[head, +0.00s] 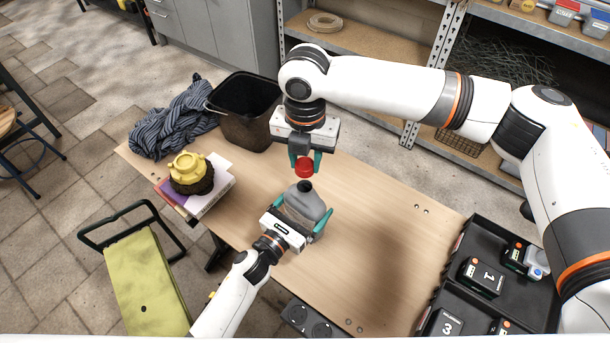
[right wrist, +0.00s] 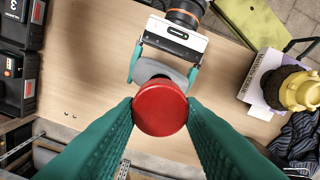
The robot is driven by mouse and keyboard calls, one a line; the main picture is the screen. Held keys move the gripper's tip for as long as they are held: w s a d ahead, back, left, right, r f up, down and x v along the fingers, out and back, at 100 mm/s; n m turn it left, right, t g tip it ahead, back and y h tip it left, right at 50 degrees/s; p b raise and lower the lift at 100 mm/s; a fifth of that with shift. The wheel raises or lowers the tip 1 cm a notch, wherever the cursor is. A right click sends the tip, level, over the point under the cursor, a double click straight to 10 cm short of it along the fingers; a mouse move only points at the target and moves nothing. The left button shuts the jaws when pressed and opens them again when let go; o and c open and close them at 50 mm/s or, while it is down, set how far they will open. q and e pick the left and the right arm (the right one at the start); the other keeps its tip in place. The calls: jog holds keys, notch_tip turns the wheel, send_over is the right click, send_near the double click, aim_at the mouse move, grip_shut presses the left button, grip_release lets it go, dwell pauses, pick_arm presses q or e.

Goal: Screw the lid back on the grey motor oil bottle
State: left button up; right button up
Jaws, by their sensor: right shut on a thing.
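The grey motor oil bottle (head: 302,205) stands on the wooden workbench (head: 375,240), its dark neck (head: 305,186) pointing up. My left gripper (head: 316,222) comes from the front with its green fingers on both sides of the bottle body; whether both fingers touch it is hard to see. The red lid (head: 304,167) is in my right gripper (head: 304,160), a little above the bottle neck. In the right wrist view the lid (right wrist: 160,107) sits between the green fingertips of my right gripper (right wrist: 160,110) and covers the neck; part of the grey bottle (right wrist: 160,72) shows behind it.
A dark bin (head: 247,110), a striped cloth (head: 172,118) and books (head: 212,185) bearing a yellow teapot-like object (head: 188,167) are at the left. A black tray (head: 455,270) with battery-like boxes is at the right.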

aim_at(305, 208)
jog(key=shift+f, duration=1.45)
jog(key=shift+f, duration=0.1)
jog(key=shift+f, duration=0.8)
jog(key=shift+f, duration=0.55)
